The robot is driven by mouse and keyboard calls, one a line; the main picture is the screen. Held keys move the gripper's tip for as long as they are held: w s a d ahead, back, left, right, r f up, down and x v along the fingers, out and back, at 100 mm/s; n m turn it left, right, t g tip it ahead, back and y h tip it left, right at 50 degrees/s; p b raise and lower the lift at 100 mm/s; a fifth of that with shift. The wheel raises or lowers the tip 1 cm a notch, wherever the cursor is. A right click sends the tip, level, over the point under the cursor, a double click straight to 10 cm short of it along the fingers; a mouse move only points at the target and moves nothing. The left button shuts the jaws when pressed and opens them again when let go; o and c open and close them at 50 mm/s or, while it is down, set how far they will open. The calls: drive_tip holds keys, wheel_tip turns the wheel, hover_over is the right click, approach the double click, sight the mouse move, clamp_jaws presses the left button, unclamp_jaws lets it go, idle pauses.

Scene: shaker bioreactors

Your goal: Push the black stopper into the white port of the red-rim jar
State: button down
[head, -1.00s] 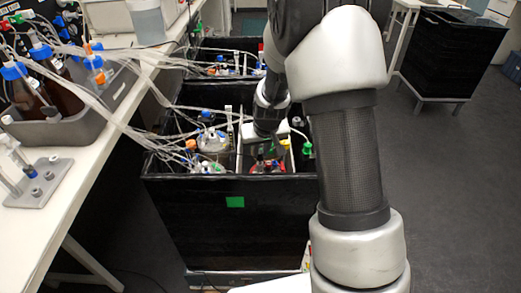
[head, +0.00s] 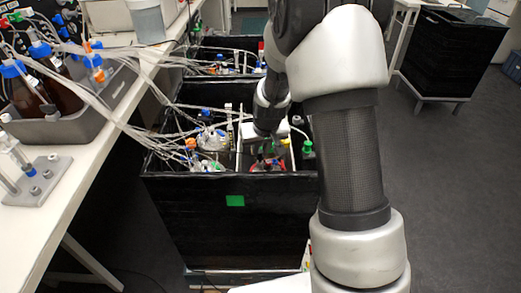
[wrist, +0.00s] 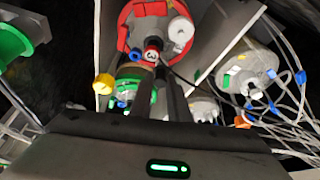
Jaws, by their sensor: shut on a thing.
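The red-rim jar (wrist: 132,38) is at the top centre of the wrist view; in the head view its red rim (head: 266,168) shows only partly inside the black box, below my arm's end. A white port (wrist: 181,31) stands on the right side of the jar's lid. My gripper (wrist: 155,62) is shut on the black stopper (wrist: 154,43), a small dark piece at the fingertips. The stopper is to the left of the port in the wrist view and appears apart from it. A small white ring with a red mark shows at the fingertips. The stopper's lower end is not clear.
A green-rim vessel (wrist: 133,82) with yellow and blue caps is close beside my fingers. A grey-lidded jar (wrist: 250,70) with tubes stands to the right. Clear tubes (head: 110,110) run from the bench to the black box (head: 235,225), whose walls surround the jars.

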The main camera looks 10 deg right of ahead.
drive_tip(key=shift+f+b, duration=0.7)
drive_tip(key=shift+f, duration=0.15)
idle(0.8)
drive_tip(key=c, duration=1.6)
unclamp_jaws()
drive_tip(key=shift+r, duration=0.1)
drive_tip(key=p+v, duration=0.4)
drive_tip(key=v, duration=1.3)
drive_tip(key=shift+r, duration=0.15)
drive_tip(key=shift+s+r, duration=0.1)
